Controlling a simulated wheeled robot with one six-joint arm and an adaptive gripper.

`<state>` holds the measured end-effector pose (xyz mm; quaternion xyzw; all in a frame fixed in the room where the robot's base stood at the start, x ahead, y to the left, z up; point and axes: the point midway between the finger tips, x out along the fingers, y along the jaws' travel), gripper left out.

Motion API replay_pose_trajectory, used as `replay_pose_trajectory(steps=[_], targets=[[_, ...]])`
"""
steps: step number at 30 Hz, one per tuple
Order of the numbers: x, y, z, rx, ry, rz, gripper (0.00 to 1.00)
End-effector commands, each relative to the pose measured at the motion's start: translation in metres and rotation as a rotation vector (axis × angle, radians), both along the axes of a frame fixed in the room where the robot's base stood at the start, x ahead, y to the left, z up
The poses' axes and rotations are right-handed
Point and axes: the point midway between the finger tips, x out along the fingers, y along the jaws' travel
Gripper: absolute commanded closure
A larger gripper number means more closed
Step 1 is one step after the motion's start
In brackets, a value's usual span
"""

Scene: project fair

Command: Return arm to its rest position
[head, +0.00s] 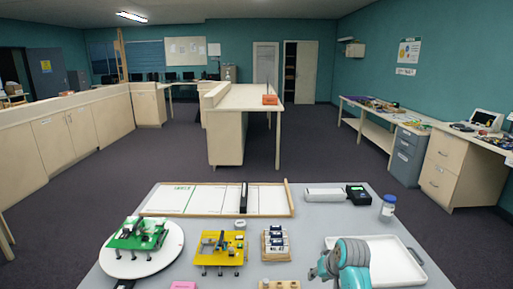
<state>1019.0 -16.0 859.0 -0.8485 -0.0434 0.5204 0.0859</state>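Part of my arm (345,262), grey and teal, rises at the bottom right, in front of a white tray (408,270). I cannot make out my gripper or its fingers in the head view. A grey table (320,230) lies in front of me. A green board (140,235) with parts stands on a round white plate (160,264) at the left. A yellow board (212,257) with parts stands right of it. A small wooden rack (263,245) holding dark and white pieces is near the middle.
A white panel board (215,200) with a dark bar lies along the table's back. A white box (324,195), a black device (358,194) and a blue-capped jar (388,207) stand at the back right. A pink block (183,285) is at the front. Open floor lies beyond.

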Motion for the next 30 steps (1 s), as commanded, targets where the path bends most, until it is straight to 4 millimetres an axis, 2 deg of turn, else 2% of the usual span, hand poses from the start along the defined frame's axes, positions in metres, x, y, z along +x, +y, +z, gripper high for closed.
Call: replay_pose_trajectory(steps=[1, 8, 15, 23, 30], targets=[[-0.008, 0.001, -0.014, -0.001, -0.005, -0.004, 0.64], [-0.051, 0.005, -0.077, -0.011, -0.075, -0.028, 0.64], [-0.112, 0.009, -0.132, -0.028, -0.162, -0.054, 0.64], [-0.194, 0.012, -0.172, -0.052, -0.263, -0.076, 0.64], [-0.274, 0.014, -0.185, -0.077, -0.359, -0.091, 0.64]])
